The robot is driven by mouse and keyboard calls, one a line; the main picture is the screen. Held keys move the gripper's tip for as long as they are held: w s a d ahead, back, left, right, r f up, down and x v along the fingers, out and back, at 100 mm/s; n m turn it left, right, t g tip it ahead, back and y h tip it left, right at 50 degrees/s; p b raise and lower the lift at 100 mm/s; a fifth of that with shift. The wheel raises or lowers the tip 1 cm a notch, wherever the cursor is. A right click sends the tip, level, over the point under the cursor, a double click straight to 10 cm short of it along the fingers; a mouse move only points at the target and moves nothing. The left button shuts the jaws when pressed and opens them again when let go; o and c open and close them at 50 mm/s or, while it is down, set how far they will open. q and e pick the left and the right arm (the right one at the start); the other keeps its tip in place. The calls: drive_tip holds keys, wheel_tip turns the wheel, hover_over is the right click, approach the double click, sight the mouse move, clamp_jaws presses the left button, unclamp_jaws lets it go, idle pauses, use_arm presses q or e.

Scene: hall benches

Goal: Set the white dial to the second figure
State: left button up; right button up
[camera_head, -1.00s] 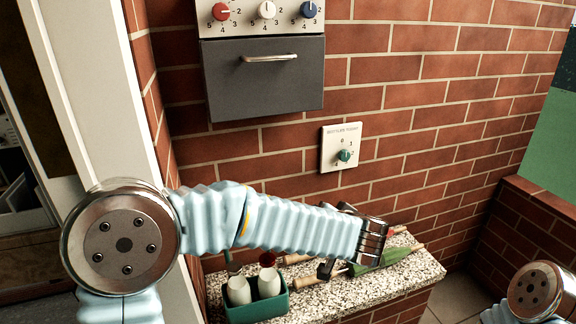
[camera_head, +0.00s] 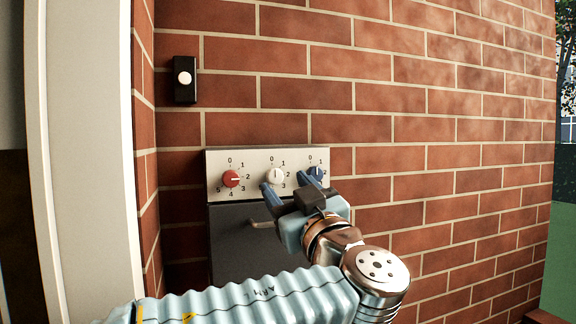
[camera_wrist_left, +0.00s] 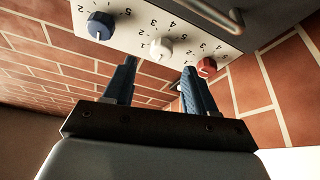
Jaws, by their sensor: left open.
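The white dial (camera_head: 275,176) is the middle knob on a pale panel (camera_head: 212,165) on the brick wall, with figures printed around it. Its mark seems to point up, near the 0, but it is small. In the left wrist view the white dial (camera_wrist_left: 160,50) shows just beyond and between the open fingertips (camera_wrist_left: 160,68). Nothing is between them that I can see held. My right gripper is out of view.
A red dial (camera_head: 231,179) is left of the white one and a blue dial (camera_head: 317,173) is right of it. Below is a dark grey box front (camera_head: 235,245) with a bar handle. A black push-button plate (camera_head: 185,80) is higher up. The wall right of the panel is clear.

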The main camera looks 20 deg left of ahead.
sight(276, 174)
use_arm(q)
drive_tip(key=p+x, duration=0.1)
drive_tip(key=x, duration=0.3)
drive_tip(key=shift+w, duration=0.15)
